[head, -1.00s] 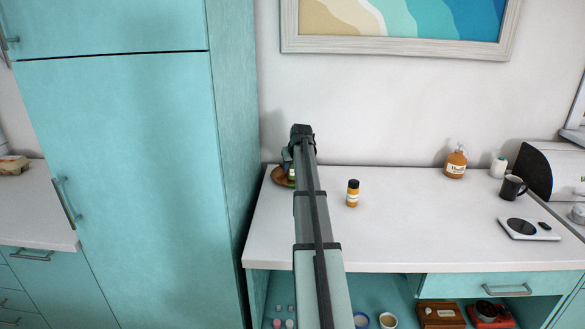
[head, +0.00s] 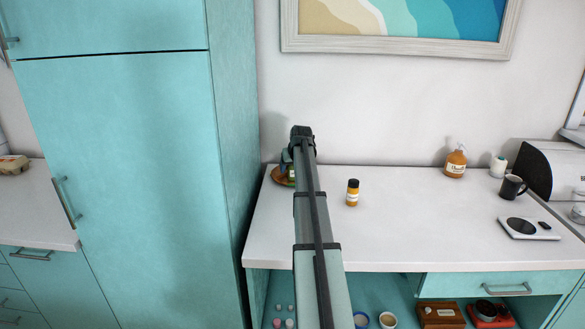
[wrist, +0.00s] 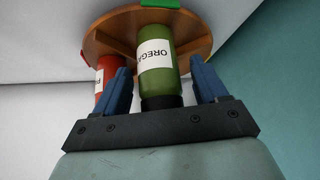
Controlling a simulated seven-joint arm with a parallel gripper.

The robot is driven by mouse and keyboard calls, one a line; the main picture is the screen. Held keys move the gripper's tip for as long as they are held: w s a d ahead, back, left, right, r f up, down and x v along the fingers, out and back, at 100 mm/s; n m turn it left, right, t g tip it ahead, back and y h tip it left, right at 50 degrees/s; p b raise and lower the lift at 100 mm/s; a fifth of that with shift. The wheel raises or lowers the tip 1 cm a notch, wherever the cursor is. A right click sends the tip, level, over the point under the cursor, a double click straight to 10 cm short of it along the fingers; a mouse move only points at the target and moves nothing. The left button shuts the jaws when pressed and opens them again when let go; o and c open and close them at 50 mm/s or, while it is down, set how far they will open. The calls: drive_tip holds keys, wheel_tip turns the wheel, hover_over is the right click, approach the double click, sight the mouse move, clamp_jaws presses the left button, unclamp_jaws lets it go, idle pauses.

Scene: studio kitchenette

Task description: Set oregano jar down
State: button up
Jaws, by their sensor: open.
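The oregano jar (wrist: 157,68) is green with a white label and a dark cap. In the wrist view, which shows it upside down, its base meets the round wooden tray (wrist: 103,38). My gripper (wrist: 161,80) is open, with its blue fingers on either side of the jar and a gap showing at each side. In the head view my arm mostly hides the gripper (head: 289,157) and the jar. The tray's brown edge (head: 277,176) shows at the left end of the counter.
A red jar (wrist: 107,66) stands close beside one finger on the tray, and a green item (wrist: 160,3) sits at its edge. The tall teal cabinet (head: 225,130) borders the counter's left.

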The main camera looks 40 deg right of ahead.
drive_tip(key=v, duration=1.2)
drive_tip(key=shift+r, duration=0.15)
